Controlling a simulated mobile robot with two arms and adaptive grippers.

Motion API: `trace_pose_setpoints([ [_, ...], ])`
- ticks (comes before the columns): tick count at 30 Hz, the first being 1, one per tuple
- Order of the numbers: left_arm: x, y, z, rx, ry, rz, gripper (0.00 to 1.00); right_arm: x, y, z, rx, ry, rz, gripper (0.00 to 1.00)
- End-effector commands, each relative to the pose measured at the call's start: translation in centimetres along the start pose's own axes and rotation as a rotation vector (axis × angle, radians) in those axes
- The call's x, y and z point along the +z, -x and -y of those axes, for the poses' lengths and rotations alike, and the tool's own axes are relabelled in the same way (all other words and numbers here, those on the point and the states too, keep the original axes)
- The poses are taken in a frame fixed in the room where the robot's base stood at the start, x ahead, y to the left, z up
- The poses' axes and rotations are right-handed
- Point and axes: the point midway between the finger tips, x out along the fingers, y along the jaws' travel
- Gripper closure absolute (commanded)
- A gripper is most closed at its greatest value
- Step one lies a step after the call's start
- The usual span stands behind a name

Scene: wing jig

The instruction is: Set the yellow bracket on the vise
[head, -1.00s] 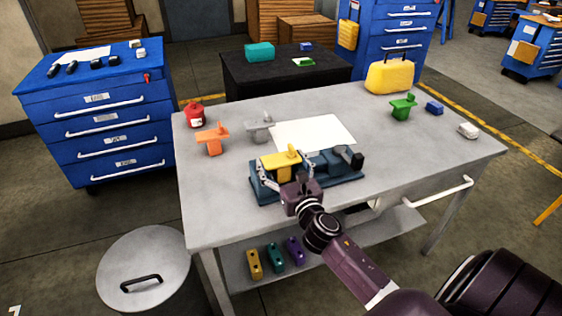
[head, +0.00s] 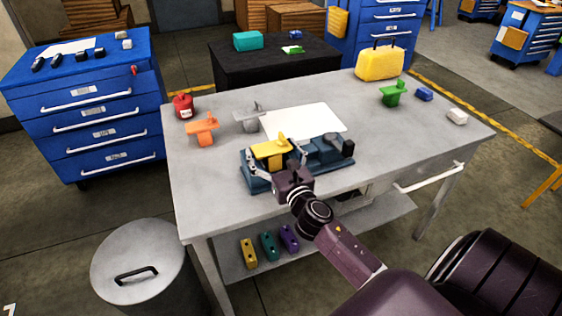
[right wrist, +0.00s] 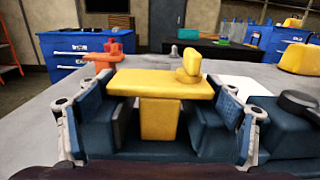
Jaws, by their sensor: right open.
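The yellow bracket (head: 270,151) sits on the blue vise (head: 258,180) near the front of the grey table. In the right wrist view the bracket (right wrist: 160,88) has its flat top level and its stem down between the vise jaws (right wrist: 208,130). My right gripper (head: 276,165) is open at the near side of the vise. Its fingers stand left and right of the bracket with a gap to the stem; in the right wrist view the gripper (right wrist: 160,125) holds nothing. My left gripper is not in view.
A green bracket (head: 393,94) and yellow case (head: 379,63) stand at the back right. The table's front right is clear.

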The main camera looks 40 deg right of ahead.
Motion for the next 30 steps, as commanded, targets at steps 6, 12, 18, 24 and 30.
trace_pose_setpoints([
  [6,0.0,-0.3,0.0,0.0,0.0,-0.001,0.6,-0.7,4.2,-0.1,0.001,-0.003,-0.017,0.03],
  [12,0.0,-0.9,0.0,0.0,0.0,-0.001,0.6,-0.5,8.4,0.0,0.0,-0.004,-0.013,0.03],
  [18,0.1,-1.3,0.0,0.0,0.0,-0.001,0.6,-0.2,11.1,0.0,-0.001,-0.002,-0.007,0.03],
  [24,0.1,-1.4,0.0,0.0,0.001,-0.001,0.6,0.2,12.1,0.1,-0.001,-0.001,-0.003,0.03],
  [30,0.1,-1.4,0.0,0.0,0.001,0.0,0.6,0.3,12.1,0.0,-0.001,0.0,-0.002,0.03],
])
